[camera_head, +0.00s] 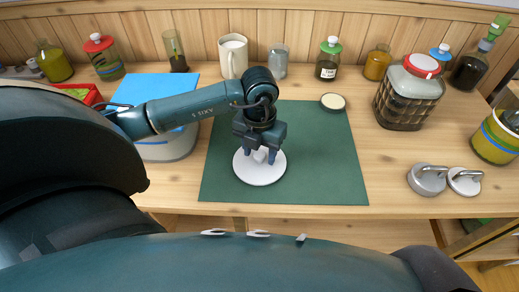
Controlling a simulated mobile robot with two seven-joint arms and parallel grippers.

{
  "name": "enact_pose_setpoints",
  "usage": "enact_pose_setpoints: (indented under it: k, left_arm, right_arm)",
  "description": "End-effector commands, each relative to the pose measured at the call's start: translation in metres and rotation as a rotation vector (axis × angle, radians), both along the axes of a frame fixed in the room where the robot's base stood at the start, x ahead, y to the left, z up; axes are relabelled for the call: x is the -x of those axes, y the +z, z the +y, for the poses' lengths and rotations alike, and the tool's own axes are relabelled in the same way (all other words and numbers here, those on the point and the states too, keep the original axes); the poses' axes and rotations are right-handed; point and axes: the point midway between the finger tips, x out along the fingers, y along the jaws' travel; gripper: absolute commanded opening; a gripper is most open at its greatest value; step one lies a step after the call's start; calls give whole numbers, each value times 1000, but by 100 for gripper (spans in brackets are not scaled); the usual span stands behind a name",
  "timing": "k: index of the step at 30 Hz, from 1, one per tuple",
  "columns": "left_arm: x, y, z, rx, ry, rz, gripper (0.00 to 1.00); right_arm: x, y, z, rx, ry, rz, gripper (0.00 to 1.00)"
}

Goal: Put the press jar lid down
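The press jar lid appears to be the round white disc (262,178) with a pale knob, low over or on the front left of the green mat (318,165). My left gripper (258,156) points down over it, with a finger on each side of the knob. I cannot tell whether the fingers touch the knob, or whether the disc rests on the mat. My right gripper is not in view.
A small round cream-topped lid (333,102) lies at the mat's far right. A large jar with a red lid (408,95) stands right of the mat. Two metal handled discs (428,180) lie front right. Several jars and a white mug (233,56) line the back.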

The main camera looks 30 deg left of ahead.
Motion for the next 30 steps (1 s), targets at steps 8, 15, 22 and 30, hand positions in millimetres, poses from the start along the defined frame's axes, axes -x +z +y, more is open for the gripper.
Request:
enact_pose_setpoints:
  k: [8,15,22,30]
  left_arm:
    - [0,1,0,0,0,0,52]
    - [-1,27,1,-1,0,-6,52]
    - [-1,78,0,0,0,-6,52]
    - [-1,117,0,0,1,-2,52]
  right_arm:
    - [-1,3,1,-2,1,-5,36]
    - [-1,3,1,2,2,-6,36]
    - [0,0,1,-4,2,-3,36]
    - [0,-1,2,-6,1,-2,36]
